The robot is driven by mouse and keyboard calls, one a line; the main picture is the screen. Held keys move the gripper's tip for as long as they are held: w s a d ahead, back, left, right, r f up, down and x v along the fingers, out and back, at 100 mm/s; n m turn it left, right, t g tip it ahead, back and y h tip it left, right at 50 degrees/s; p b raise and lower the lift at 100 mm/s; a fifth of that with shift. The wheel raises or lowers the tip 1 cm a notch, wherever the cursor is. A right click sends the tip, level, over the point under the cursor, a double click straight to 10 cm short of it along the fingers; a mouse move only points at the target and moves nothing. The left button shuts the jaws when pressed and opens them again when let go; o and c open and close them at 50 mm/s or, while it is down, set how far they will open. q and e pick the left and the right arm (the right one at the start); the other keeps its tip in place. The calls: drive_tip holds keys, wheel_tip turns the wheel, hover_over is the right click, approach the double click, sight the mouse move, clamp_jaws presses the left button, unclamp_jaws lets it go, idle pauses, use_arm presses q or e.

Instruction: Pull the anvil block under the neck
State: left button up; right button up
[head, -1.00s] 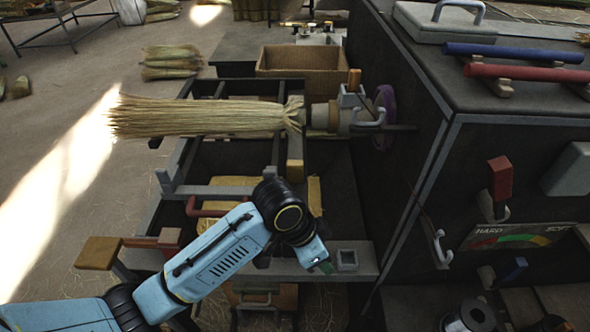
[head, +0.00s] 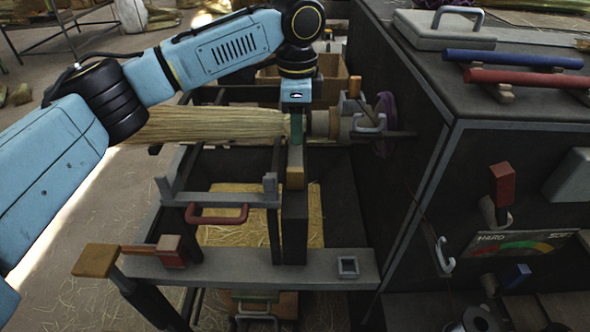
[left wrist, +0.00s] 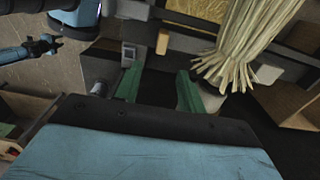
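The straw broom (head: 215,124) lies level, its neck end towards the clamp (head: 350,120) on the right. My left gripper (head: 296,131) points down at the neck and partly hides it. In the left wrist view its two green fingers (left wrist: 159,90) stand wide apart, with nothing clearly held between them; the broom straw (left wrist: 245,45) hangs to their right. Just below the gripper in the head view is a dark upright block with a wooden top (head: 295,178), which looks like the anvil block; I cannot tell if the fingers touch it. A black gripper, likely my right (left wrist: 38,46), shows at upper left.
A grey frame with a red handle (head: 217,216) stands left of the block. A grey rail (head: 260,264) with a wooden-topped lever (head: 97,260) crosses the front. The dark machine cabinet (head: 400,180) closes off the right side. A cardboard box (head: 330,88) stands behind the broom.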

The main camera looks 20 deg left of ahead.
sight(295, 169)
use_arm(q)
wheel_tip(295, 169, down, 13)
drive_tip(key=shift+w+a+r+b, duration=0.1)
drive_tip(key=shift+a+r+b, duration=0.1)
drive_tip(key=shift+b, duration=0.9)
use_arm(e)
drive_tip(key=d+f, duration=0.2)
drive_tip(key=shift+d, duration=0.3)
use_arm(q)
clamp_jaws()
use_arm(e)
drive_tip(key=shift+w+a, duration=0.2)
